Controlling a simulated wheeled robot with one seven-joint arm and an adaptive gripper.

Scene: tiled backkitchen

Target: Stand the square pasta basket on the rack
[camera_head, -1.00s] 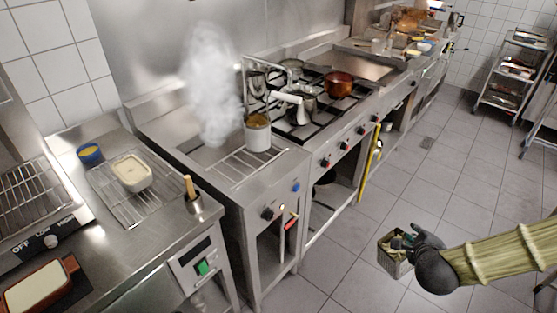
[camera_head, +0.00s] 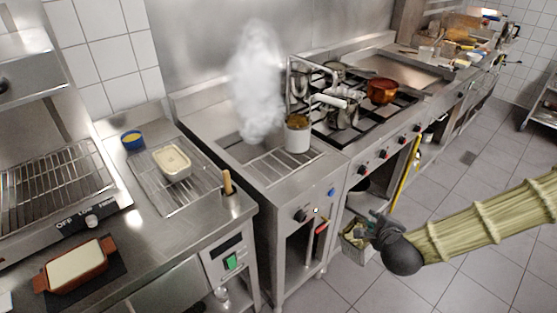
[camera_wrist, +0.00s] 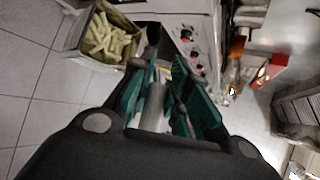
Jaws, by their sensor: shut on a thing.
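My gripper (camera_head: 380,228) is shut on the handle (camera_wrist: 153,100) of the square pasta basket (camera_head: 356,246). The basket hangs in the air in front of the range, above the floor. In the wrist view the basket (camera_wrist: 75,43) shows at the upper left, beyond the fingers, with pale short pasta in it. A wire rack (camera_head: 268,167) lies on the steaming cooker's top, to the left of my gripper. Another wire rack (camera_head: 192,200) lies on the left counter.
Steam (camera_head: 256,85) rises behind the rack. Pots, including a copper one (camera_head: 382,91), stand on the range.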

